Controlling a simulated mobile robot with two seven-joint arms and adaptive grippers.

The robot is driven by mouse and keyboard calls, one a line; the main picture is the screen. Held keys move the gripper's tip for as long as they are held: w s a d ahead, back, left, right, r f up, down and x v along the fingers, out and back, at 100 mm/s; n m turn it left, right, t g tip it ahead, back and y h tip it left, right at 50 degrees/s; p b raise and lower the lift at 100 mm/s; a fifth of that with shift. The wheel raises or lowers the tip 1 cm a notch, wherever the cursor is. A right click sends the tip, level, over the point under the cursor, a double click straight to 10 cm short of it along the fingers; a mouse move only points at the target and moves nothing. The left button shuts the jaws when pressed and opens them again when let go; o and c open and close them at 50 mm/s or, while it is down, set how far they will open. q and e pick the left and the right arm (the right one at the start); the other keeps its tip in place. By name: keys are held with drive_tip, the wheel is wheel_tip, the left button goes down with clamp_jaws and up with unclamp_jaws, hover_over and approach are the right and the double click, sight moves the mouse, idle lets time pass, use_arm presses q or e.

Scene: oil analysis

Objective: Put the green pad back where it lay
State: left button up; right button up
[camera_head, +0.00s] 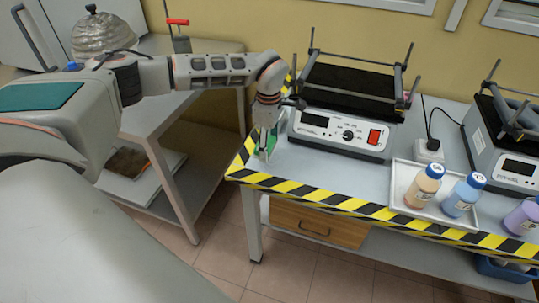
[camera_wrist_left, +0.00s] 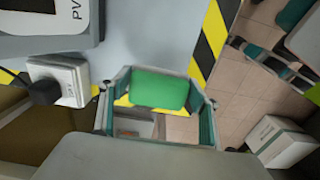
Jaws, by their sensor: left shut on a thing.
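The green pad (camera_head: 272,141) is held between the fingers of my left gripper (camera_head: 264,152), at the left end of the table, left of the left shaker. In the left wrist view the pad (camera_wrist_left: 158,91) spans the gap between the two fingers (camera_wrist_left: 157,112), which are shut on it. The table's striped corner and the floor show around it there. I cannot tell whether the pad touches the table top. My right gripper is not in view.
The left shaker (camera_head: 341,136) with its rod frame stands right beside the gripper. A white socket box (camera_wrist_left: 62,82) is close in the left wrist view. A white tray (camera_head: 398,181) with bottles lies further right. Striped tape (camera_head: 320,198) marks the table edge.

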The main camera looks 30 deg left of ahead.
use_arm(q)
wheel_tip(320, 180, down, 4)
drive_tip(key=shift+f+b, duration=0.1)
drive_tip(key=shift+b, duration=0.25)
drive_tip(key=shift+f, duration=0.2)
drive_tip(key=o, duration=1.1)
drive_tip(key=shift+r, duration=0.1)
